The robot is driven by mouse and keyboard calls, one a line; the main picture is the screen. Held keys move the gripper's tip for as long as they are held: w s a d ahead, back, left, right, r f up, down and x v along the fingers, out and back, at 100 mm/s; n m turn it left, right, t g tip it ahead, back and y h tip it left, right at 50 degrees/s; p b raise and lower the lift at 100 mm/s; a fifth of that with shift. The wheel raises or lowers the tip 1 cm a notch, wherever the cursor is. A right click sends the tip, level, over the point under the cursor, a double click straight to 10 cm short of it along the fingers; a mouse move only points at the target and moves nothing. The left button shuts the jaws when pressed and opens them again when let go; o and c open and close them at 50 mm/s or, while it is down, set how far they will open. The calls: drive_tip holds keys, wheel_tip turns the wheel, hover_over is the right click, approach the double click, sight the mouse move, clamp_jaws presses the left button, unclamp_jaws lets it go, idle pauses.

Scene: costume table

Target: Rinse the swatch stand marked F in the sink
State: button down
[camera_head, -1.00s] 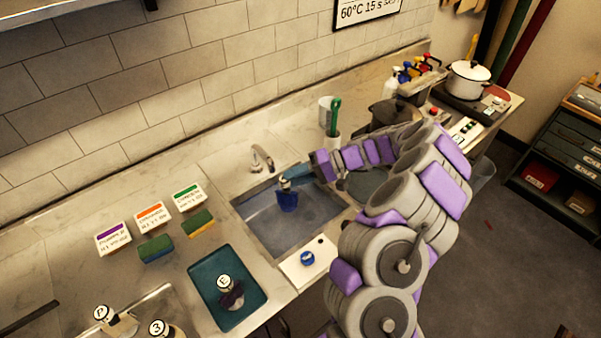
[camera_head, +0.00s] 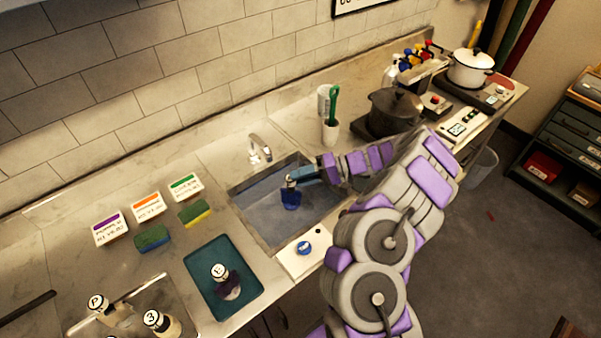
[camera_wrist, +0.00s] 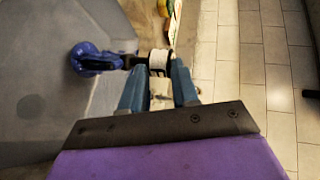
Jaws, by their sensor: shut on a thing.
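My gripper (camera_head: 296,180) is over the sink (camera_head: 262,230), shut on a swatch stand (camera_head: 291,198) with a blue lower part and a pale knob-like top. The faucet (camera_head: 259,148) stands at the sink's back edge; no water stream is visible.
A stand marked E (camera_head: 226,282) is on a teal tray (camera_head: 196,262) left of the sink. Stands marked P (camera_head: 97,303) and 3 (camera_head: 153,318) are at lower left. Sponges (camera_head: 152,236) and labelled cards lie behind the tray. A dark pot (camera_head: 394,110) is right of the sink.

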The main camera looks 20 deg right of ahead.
sight(296, 204)
wheel_tip(296, 204, down, 8)
drive_tip(key=b, duration=0.6)
drive_tip(key=shift+a+f, duration=0.15)
idle(0.5)
drive_tip(key=shift+s+a+b, duration=0.2)
drive_tip(key=shift+s+a, duration=0.05)
drive_tip(key=shift+a, duration=0.3)
drive_tip(key=shift+s+a+b, duration=0.2)
drive_tip(key=shift+a, duration=0.3)
drive_tip(key=shift+d, duration=0.15)
